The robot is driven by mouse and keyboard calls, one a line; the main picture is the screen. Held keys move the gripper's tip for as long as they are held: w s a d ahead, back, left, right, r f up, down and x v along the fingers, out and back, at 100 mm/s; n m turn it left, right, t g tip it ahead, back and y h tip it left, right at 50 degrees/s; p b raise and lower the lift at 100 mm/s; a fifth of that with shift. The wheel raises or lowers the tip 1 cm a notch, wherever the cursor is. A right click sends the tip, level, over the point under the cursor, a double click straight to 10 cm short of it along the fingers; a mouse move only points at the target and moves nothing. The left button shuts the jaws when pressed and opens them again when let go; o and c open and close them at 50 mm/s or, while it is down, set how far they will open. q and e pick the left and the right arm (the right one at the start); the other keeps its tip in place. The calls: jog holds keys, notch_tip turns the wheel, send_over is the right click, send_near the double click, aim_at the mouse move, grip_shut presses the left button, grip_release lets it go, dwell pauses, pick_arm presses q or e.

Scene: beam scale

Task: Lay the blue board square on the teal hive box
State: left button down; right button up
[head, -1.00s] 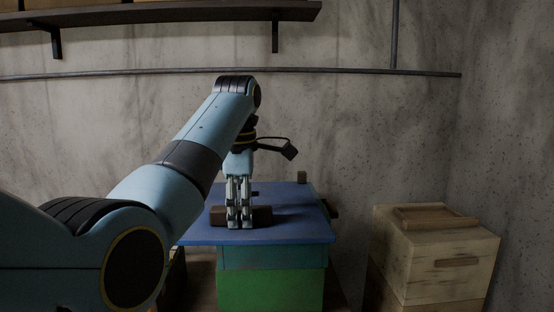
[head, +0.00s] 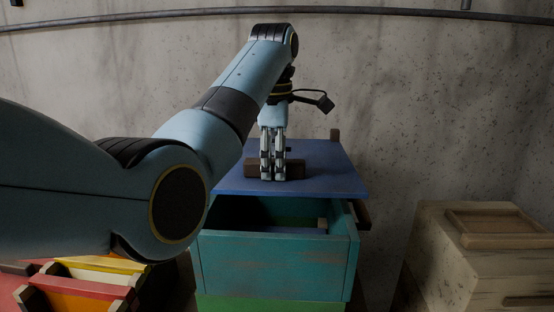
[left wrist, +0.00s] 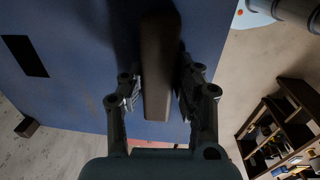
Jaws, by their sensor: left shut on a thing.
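The blue board (head: 325,180) is a flat panel with a dark brown handle bar (head: 297,169) on top. My left gripper (head: 272,178) is shut on this handle, and the handle (left wrist: 158,65) shows between its fingers in the left wrist view. The board appears above the rear part of the teal hive box (head: 275,268). The box's front wall and part of its open inside show below the board's near edge. The board hides the box's back, so I cannot tell whether they touch there. My right gripper is not in view.
A green box (head: 270,303) is under the teal one. A crate with red and yellow parts (head: 95,285) is at lower left, partly behind my arm. A pale wooden hive box (head: 455,250) stands at right. A concrete wall is behind.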

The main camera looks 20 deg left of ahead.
pick_arm(q)
jog(key=shift+f, duration=0.75)
notch_tip(320, 180, down, 6)
jog(key=b, duration=0.1)
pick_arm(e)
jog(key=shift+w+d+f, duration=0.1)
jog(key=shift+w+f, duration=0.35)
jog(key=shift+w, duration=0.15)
pick_arm(q)
jog(key=shift+f, duration=0.65)
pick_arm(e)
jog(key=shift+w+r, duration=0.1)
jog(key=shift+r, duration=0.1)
pick_arm(q)
jog(key=c, duration=0.9)
grip_release()
jog(key=shift+f, duration=0.15)
jog(key=r, duration=0.7)
jog(key=shift+s+r, duration=0.3)
jog(key=shift+s, duration=0.05)
